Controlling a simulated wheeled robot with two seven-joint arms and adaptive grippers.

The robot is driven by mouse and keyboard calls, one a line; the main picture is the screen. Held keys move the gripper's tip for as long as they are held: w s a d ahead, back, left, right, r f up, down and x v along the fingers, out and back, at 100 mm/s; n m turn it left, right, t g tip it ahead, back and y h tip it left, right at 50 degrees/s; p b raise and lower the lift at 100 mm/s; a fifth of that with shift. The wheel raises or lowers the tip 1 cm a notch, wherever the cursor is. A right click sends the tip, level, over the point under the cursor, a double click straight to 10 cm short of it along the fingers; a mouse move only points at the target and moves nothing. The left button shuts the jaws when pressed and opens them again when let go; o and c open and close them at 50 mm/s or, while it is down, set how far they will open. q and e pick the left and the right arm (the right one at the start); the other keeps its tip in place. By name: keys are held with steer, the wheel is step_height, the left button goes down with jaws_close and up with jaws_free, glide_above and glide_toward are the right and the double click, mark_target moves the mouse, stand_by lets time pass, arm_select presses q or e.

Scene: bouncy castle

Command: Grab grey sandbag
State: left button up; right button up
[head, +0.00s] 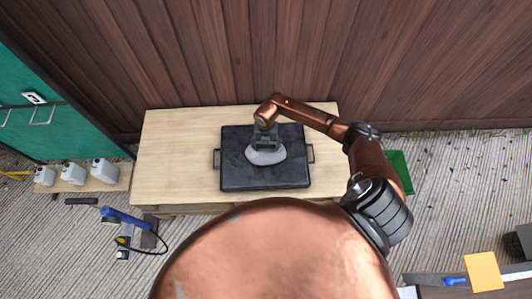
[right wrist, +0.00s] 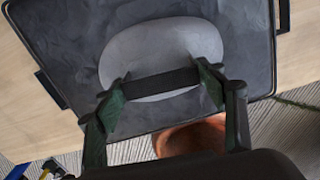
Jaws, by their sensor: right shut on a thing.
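The grey sandbag (head: 266,156) is a pale, rounded bag lying in a dark tray (head: 238,178) on the wooden table. In the right wrist view the sandbag (right wrist: 158,45) has a dark strap (right wrist: 160,83) across it. My right gripper (head: 265,143) reaches down over the sandbag from above. In the right wrist view, the fingers of my right gripper (right wrist: 160,88) are at the two ends of the strap, shut on the sandbag there. Whether the sandbag touches the tray is hard to tell. My left gripper is not in view.
The light wooden table (head: 170,150) has free room left of the tray. The tray has a handle on each side. A wooden wall stands behind. White jugs (head: 74,173) stand on a low board at left. A green bin (head: 399,170) is at right.

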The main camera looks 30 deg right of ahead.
steer(key=c, duration=1.1)
steer(key=shift+w+r, duration=0.1)
steer(key=shift+c, duration=0.3)
steer(key=shift+r, duration=0.1)
